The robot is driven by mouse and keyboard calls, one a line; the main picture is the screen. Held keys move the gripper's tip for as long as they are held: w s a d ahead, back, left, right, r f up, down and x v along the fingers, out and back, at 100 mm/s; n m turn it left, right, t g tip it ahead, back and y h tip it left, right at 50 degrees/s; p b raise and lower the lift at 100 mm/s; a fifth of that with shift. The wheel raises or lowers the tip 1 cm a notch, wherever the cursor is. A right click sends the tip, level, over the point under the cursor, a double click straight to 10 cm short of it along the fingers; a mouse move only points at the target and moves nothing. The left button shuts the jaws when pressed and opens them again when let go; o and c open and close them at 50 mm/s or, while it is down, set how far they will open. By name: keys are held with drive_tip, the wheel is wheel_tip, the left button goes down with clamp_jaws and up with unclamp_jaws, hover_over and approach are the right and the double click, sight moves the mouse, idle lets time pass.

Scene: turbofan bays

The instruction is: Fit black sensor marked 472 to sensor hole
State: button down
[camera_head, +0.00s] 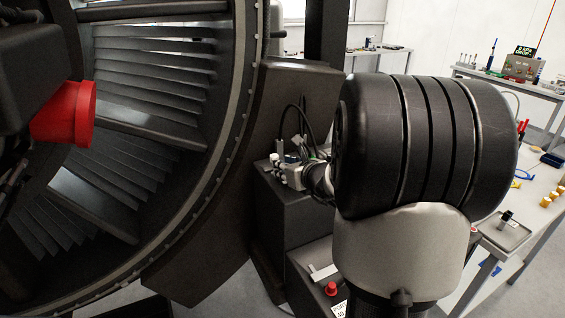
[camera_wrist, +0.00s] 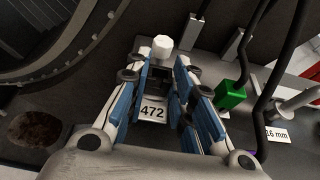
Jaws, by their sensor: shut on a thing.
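My gripper (camera_wrist: 160,66), with blue and white fingers, is shut on the black sensor (camera_wrist: 158,79) in the wrist view. A white label reading 472 shows between the fingers, on the near side of the sensor. A white round cap (camera_wrist: 162,45) stands just beyond the fingertips; I cannot tell whether it belongs to the sensor. In the head view my gripper (camera_head: 288,172) is small and partly hidden by my arm, over the top of a dark block (camera_head: 268,210) beside the engine. I cannot make out the sensor hole in either view.
A green connector (camera_wrist: 232,95), dark cables and a "16 mm" label (camera_wrist: 277,134) lie right of my gripper. The large round engine casing (camera_head: 225,165) and a red cone-like part (camera_head: 66,113) are at left. A workbench (camera_head: 540,185) with small parts stands at right.

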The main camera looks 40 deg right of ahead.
drive_tip(key=shift+f+b, duration=0.55)
drive_tip(key=shift+b, duration=0.15)
drive_tip(key=c, duration=1.3)
unclamp_jaws()
drive_tip(key=o, duration=0.4)
drive_tip(key=shift+r+p, duration=2.65)
drive_tip(key=shift+r, duration=0.9)
